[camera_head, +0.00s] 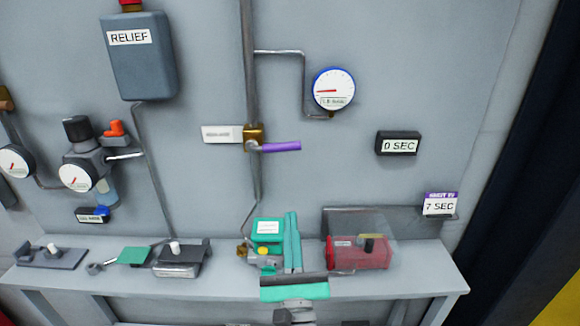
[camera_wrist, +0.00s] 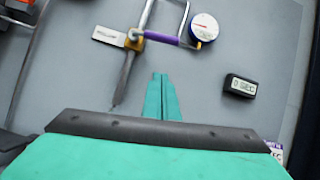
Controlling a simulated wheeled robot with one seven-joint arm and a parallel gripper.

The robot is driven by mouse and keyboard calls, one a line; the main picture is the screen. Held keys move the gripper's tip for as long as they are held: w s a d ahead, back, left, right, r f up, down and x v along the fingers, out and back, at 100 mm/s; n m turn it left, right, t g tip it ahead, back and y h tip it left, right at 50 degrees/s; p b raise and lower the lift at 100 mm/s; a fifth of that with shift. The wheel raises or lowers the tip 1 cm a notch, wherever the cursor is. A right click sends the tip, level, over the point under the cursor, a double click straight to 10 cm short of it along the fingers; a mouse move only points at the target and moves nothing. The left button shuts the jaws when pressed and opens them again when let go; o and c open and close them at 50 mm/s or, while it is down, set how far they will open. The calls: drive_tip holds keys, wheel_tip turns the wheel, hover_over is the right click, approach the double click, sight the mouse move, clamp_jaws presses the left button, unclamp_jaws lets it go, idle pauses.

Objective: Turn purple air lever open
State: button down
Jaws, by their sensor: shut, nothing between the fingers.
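The purple air lever (camera_head: 280,147) sits on a brass valve (camera_head: 253,137) on the grey wall panel. It points to the right, nearly level, across the vertical pipe. In the wrist view the purple lever (camera_wrist: 161,38) runs right from the brass valve (camera_wrist: 134,39), beyond my fingers. My gripper (camera_head: 292,216) has teal fingers and is low in front of the bench, below the lever and apart from it. In the wrist view my gripper (camera_wrist: 160,78) shows its two fingers together, with nothing between them.
A blue-rimmed gauge (camera_head: 333,88) is right of the lever, joined by a thin bent pipe. A display (camera_head: 398,143) reads "0 SEC". The wall below the lever is mostly bare.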

sight(272, 146)
drive_tip(key=w+r, duration=0.9)
drive_tip(key=shift+w+a+r, duration=0.15)
drive_tip(key=shift+a+r, duration=0.05)
drive_tip(key=shift+r, duration=0.05)
idle(1.0)
